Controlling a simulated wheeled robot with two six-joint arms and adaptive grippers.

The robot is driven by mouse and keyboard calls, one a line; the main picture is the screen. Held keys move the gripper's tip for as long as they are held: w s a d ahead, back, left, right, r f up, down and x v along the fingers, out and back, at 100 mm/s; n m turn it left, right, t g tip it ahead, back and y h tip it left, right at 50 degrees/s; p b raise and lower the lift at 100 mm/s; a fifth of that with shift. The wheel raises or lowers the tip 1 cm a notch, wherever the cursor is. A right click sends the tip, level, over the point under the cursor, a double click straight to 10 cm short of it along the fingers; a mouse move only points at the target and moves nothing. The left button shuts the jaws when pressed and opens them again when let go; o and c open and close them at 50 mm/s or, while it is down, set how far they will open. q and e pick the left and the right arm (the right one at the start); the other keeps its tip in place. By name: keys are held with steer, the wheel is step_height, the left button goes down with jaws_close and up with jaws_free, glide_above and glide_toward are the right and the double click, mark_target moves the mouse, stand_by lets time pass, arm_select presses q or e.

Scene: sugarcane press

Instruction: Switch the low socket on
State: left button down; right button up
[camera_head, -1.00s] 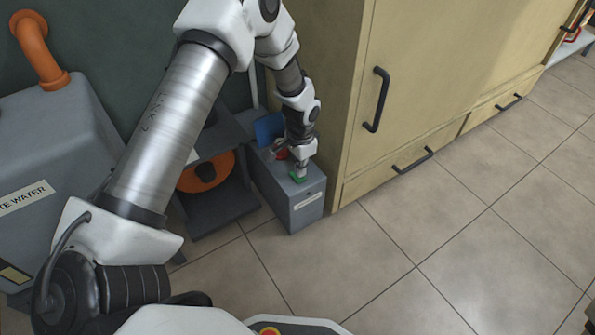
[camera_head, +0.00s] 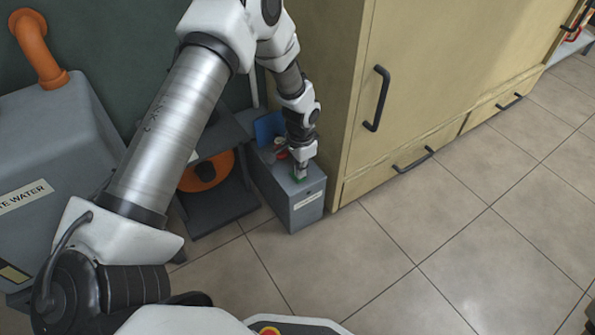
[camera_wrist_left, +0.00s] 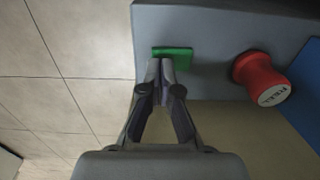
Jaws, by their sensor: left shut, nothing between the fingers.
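The low socket is a grey box (camera_head: 305,212) on the floor beside the yellow cabinet. On its top are a green switch (camera_wrist_left: 172,52), a red knob (camera_wrist_left: 262,80) with lettering, and a blue panel (camera_head: 269,127). The blue panel also shows in the left wrist view (camera_wrist_left: 306,85). My left gripper (camera_head: 300,174) points down at the green switch, its fingers shut and empty. In the left wrist view its fingertips (camera_wrist_left: 162,66) overlap the near edge of the green switch; I cannot tell whether they touch it. My right gripper is not in view.
The yellow cabinet (camera_head: 440,80) with dark handles stands close to the right of the box. A dark stand with an orange round part (camera_head: 208,172) is to its left. A grey waste water tank (camera_head: 50,150) stands far left. The tiled floor (camera_head: 420,250) in front is clear.

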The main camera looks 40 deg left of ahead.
arm_select(q)
steer(key=shift+f, duration=0.65)
step_height(320, 180, up, 7)
steer(key=p, duration=0.7)
steer(key=shift+r, duration=0.1)
stand_by(0.3)
